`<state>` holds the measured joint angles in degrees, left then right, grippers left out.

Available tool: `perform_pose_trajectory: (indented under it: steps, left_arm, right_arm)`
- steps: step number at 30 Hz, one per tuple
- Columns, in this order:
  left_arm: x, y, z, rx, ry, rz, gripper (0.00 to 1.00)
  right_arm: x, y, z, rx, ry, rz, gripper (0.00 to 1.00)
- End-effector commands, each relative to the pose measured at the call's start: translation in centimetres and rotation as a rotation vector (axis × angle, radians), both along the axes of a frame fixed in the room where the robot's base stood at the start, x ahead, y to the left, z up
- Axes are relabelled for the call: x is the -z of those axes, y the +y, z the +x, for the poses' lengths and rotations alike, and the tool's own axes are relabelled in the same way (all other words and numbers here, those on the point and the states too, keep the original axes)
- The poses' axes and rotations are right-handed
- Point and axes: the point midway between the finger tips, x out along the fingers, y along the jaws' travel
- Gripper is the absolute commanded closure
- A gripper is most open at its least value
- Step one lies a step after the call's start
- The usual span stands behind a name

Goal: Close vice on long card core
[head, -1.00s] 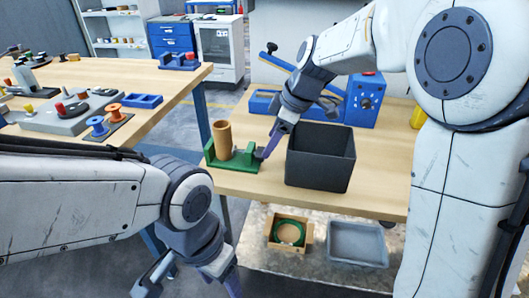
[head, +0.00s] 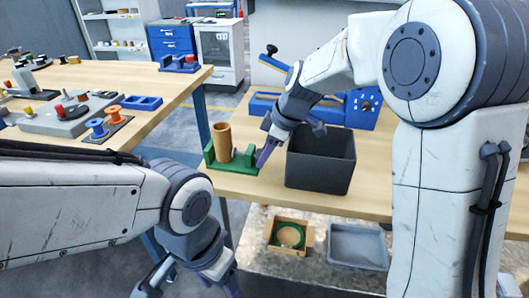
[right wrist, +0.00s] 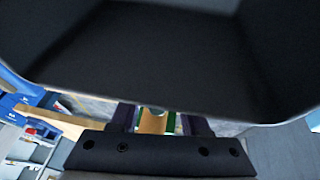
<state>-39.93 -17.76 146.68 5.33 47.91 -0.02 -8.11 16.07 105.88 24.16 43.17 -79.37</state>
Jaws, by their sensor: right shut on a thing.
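The long card core (head: 223,139) is a tan tube standing upright in the green vice (head: 224,165) near the bench's front left corner. One green jaw is left of the core and the other right of it. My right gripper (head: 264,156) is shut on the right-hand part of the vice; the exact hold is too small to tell. In the right wrist view, green vice parts and a strip of tan show between its fingers (right wrist: 157,122). My left gripper (head: 190,284) is open and empty, low in front of the bench.
A dark open bin (head: 318,172) stands just right of my right gripper and fills much of the right wrist view. A blue machine (head: 364,101) is behind it. A box with a green ring (head: 290,235) and a grey tray (head: 358,247) sit below.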

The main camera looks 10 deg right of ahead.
Motion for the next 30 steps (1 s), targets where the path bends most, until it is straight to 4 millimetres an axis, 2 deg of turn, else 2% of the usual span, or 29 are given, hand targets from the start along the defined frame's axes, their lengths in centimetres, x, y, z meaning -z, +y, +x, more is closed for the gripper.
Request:
perform_pose_trajectory:
  steps: [6, 12, 16, 26, 27, 29, 30]
  left_arm:
    - [-3.2, 0.0, 0.0, 0.0, 0.0, 0.0, 0.38]
    - [-5.8, 0.0, 0.0, 0.0, 0.0, 0.0, 0.38]
    - [-6.4, 0.0, 0.0, 0.0, 0.0, 0.0, 0.38]
    - [-6.3, 0.0, 0.0, 0.0, 0.0, 0.0, 0.38]
    - [-6.3, 0.0, 0.0, 0.0, 0.0, 0.0, 0.38]
    - [-6.3, 0.0, 0.0, 0.0, 0.0, 0.0, 0.38]
    - [-6.3, 0.0, 0.0, 0.0, 0.0, 0.0, 0.38]
  right_arm:
    - [-0.7, -0.2, 0.4, 0.004, 0.139, 0.043, 1.0]
    - [-0.5, -0.3, 0.6, 0.003, 0.287, 0.092, 1.0]
    - [-0.3, -0.3, 0.6, 0.003, 0.337, 0.109, 1.0]
    - [-0.1, -0.3, 0.6, 0.004, 0.347, 0.114, 1.0]
    - [-0.1, -0.3, 0.7, 0.004, 0.347, 0.114, 0.47]
    - [-0.1, -0.3, 0.6, 0.003, 0.346, 0.114, 0.24]
    - [-0.1, -0.3, 0.6, 0.003, 0.347, 0.114, 0.24]
